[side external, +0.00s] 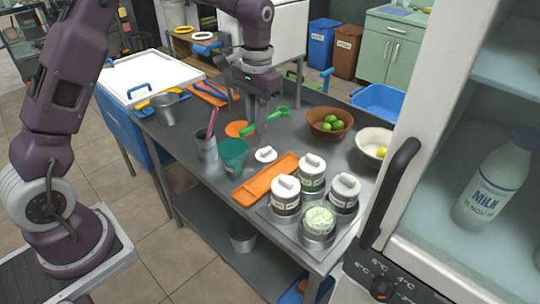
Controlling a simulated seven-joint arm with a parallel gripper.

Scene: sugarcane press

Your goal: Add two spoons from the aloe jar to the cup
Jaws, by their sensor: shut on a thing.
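My gripper (262,116) points down over the middle of the counter, shut on a green spoon (273,117). The spoon lies roughly level, its round end to the right; I cannot tell whether it touches the counter. A teal cup (233,156) stands upright, nearer the camera than my gripper. An open jar (319,228) with pale green chunky contents stands at the front right; it looks like the aloe jar, but its label is not readable. A loose white lid (265,155) lies beside the cup. The inside of the cup is mostly hidden.
Three lidded jars (286,200) crowd the open one on a metal tray (266,213). An orange board (262,183) lies beside them. A metal cup (207,150) holds a pink utensil. A brown bowl of limes (329,124) and a white bowl (373,145) stand right. The fridge door (415,110) borders the right.

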